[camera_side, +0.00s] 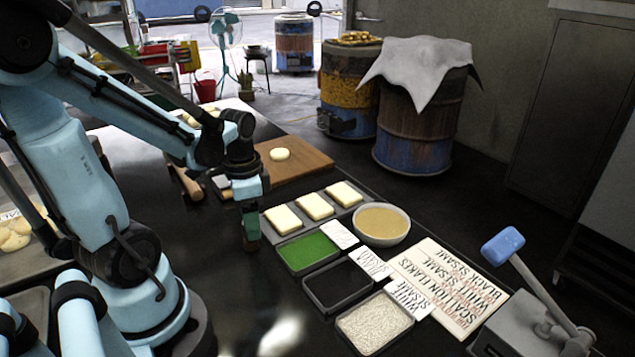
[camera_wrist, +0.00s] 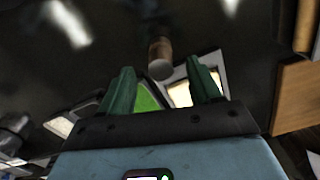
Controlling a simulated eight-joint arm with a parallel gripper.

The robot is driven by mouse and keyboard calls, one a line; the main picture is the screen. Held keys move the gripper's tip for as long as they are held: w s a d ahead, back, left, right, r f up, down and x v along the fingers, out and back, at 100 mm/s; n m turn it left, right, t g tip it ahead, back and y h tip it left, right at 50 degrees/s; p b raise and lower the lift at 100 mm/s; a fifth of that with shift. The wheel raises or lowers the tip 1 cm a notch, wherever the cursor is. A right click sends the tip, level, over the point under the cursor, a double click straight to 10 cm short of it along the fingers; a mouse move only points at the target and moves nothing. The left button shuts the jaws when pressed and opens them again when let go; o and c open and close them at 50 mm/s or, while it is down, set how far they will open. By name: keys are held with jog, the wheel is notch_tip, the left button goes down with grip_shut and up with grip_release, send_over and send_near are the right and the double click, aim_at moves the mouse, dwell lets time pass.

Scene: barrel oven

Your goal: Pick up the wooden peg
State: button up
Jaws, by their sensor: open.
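The wooden peg (camera_wrist: 160,50) shows in the wrist view as a short brown cylinder with a pale grey end. It lies just beyond my fingertips, roughly in line with the gap between them. My gripper (camera_wrist: 163,75) is open, with two green fingers apart and nothing between them. In the side view my gripper (camera_side: 250,210) points down over the dark table, left of the trays. A small brown shape at its tips there looks like the peg (camera_side: 251,242), mostly hidden by the fingers. I cannot tell whether they touch.
A tray with pale slabs (camera_side: 314,207), a green-filled tray (camera_side: 306,251), a black tray (camera_side: 339,285) and a white sesame tray (camera_side: 374,322) stand to the right. A wooden board (camera_side: 295,158) with dough and a rolling pin (camera_side: 187,184) lie behind. The table front is clear.

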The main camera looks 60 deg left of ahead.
jog(key=shift+a+f, duration=0.1)
jog(key=shift+f, duration=1.95)
jog(key=c, duration=1.1)
